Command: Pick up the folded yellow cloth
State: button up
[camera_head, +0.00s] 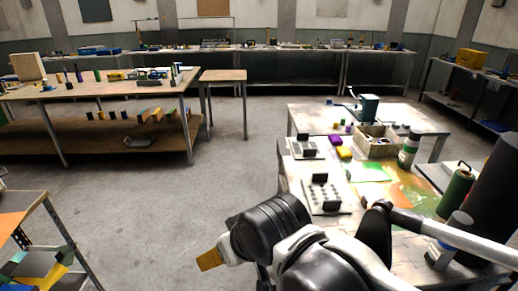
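A small flat yellow piece (344,153), which looks like the folded yellow cloth, lies on the pale worktable (299,181) at the right. It lies just in front of a purple piece (335,140) of similar size and left of a wooden box. My black and white arm fills the bottom middle, in front of the table. A small ochre block (209,260) shows at the left end of its dark ribbed part, over the floor. I cannot tell whether this block belongs to my arm or is something held. No gripper fingers can be made out.
The open wooden box (377,142), a white and green cylinder (408,149) and a dark green roll (455,192) stand on the table. Black blocks on a dotted plate (327,199) stand nearer. The floor at left centre (160,215) is clear.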

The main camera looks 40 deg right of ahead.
aim_at(345, 154)
jog(key=i+j+z, duration=0.1)
jog(key=i, duration=0.35)
jog(key=i+j, duration=0.3)
jog(key=i, duration=0.15)
jog(key=i+j+z, duration=0.15)
jog(key=i, duration=0.3)
jog(key=i+j, duration=0.3)
jog(key=i, duration=0.15)
jog(key=i+l+z, duration=0.15)
jog(key=z, duration=0.3)
jog(key=i+l+z, duration=0.1)
jog(key=i+z, duration=0.2)
jog(key=z, duration=0.15)
jog(key=i+z, duration=0.2)
jog(key=z, duration=0.3)
jog(key=i+j+z, duration=0.1)
jog(key=i+z, duration=0.15)
jog(key=z, duration=0.2)
jog(key=i+j+z, duration=0.15)
jog(key=z, duration=0.3)
jog(key=i+l+z, duration=0.2)
jog(key=i+z, duration=0.2)
jog(key=i, duration=0.15)
